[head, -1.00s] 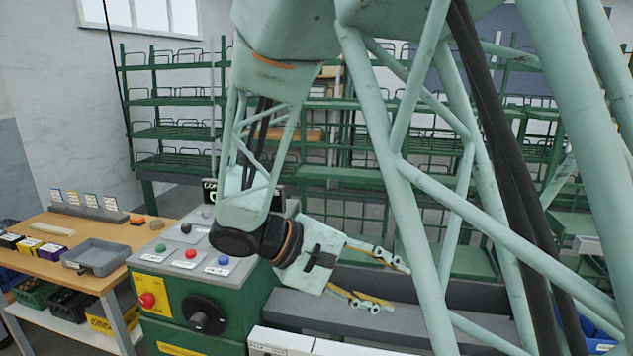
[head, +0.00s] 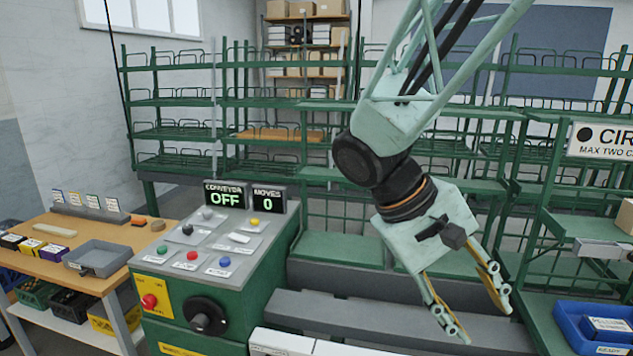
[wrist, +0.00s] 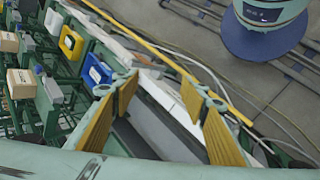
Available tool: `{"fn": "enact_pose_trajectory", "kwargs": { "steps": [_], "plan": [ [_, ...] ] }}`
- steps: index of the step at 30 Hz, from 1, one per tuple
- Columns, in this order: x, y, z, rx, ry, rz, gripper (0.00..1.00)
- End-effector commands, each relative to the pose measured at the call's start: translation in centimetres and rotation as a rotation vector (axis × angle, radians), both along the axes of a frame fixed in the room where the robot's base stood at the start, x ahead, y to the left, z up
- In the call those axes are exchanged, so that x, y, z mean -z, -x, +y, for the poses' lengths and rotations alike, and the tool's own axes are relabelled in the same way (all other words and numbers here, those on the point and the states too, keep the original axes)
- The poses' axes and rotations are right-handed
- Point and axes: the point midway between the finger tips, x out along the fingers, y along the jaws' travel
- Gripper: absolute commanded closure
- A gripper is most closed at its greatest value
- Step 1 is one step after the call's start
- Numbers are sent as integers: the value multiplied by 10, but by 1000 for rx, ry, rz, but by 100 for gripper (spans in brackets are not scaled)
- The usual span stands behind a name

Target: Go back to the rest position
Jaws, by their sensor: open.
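My gripper (head: 475,312) hangs at the right of centre in the head view, tilted down and to the right. Its two fingers with yellow-orange pads are spread wide, and nothing is between them. It is above a grey stepped ledge and clear of the control console (head: 215,255) at its left. In the wrist view the open fingers (wrist: 160,110) frame a white and grey strip below, with no object held.
A wooden table (head: 125,240) with a grey tray (head: 97,258) stands at the left. Green racks (head: 175,130) line the back. A blue bin (head: 590,330) sits at the lower right. The console display (head: 224,197) reads conveyor OFF, moves 0.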

Motion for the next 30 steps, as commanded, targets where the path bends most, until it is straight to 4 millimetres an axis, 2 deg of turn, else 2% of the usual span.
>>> {"fn": "enact_pose_trajectory", "kwargs": {
  "steps": [11,30],
  "plan": [
    [-12,43,-1,45,-137,-52,60],
    [-27,101,15,74,-352,-180,60]
  ]
}}
